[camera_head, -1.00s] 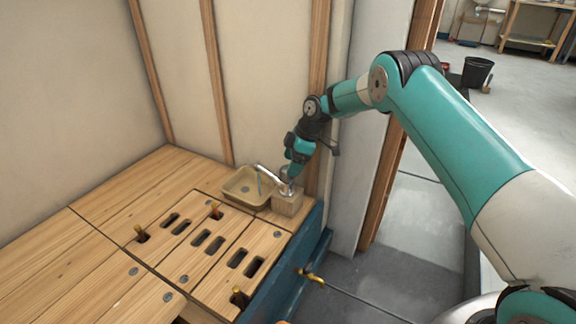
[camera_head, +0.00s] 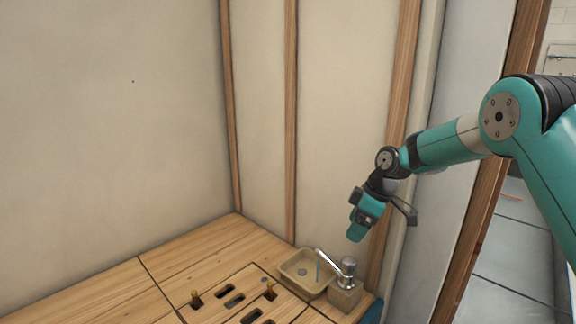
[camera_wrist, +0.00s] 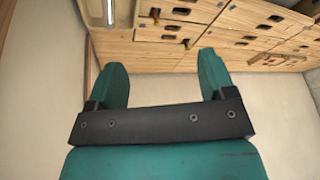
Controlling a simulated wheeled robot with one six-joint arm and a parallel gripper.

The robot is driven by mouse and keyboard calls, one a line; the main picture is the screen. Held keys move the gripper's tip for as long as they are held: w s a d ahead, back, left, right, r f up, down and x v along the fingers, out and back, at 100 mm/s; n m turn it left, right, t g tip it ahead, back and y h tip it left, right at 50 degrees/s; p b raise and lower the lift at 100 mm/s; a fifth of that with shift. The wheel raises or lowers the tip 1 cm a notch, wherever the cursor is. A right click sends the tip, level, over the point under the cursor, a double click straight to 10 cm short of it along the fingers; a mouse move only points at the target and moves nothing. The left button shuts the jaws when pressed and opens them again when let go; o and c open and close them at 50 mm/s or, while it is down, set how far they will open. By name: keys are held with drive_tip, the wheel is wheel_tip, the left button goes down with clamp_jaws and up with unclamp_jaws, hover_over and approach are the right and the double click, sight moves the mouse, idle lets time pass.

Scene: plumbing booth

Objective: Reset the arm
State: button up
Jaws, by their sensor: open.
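My gripper (camera_head: 357,232) hangs in the air in the head view, above and to the right of the small faucet (camera_head: 345,268). In the wrist view my gripper (camera_wrist: 164,78) shows two teal fingers spread wide apart with nothing between them. The faucet stands on a wooden block (camera_head: 344,294) at the bench's right corner. Its spout reaches over a small tan basin (camera_head: 296,283). A thin blue stream shows under the spout. My gripper is clear of the faucet and touches nothing that I can see.
The wooden bench (camera_head: 133,281) has slots and brass valve pieces (camera_head: 196,299). Panelled walls with wooden studs (camera_head: 291,120) stand close behind the gripper.

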drive_tip(key=s+a+r+m+p, duration=0.2)
drive_tip(key=s+r, duration=0.7)
drive_tip(key=s, duration=0.3)
drive_tip(key=s+a+r+m+p, duration=0.1)
drive_tip(key=s+a+r+m, duration=0.2)
drive_tip(key=s+r, duration=0.8)
drive_tip(key=s+d+f+m+p, duration=0.1)
drive_tip(key=s+f+m+p, duration=0.1)
drive_tip(key=s, duration=1.2)
wheel_tip(320, 180, up, 38)
drive_tip(key=s+p, duration=0.1)
drive_tip(key=p, duration=3.6)
drive_tip(key=shift+d+g+p, duration=0.25)
drive_tip(key=shift+g+p, duration=0.05)
drive_tip(key=shift+p, duration=0.05)
drive_tip(key=shift+r, duration=0.1)
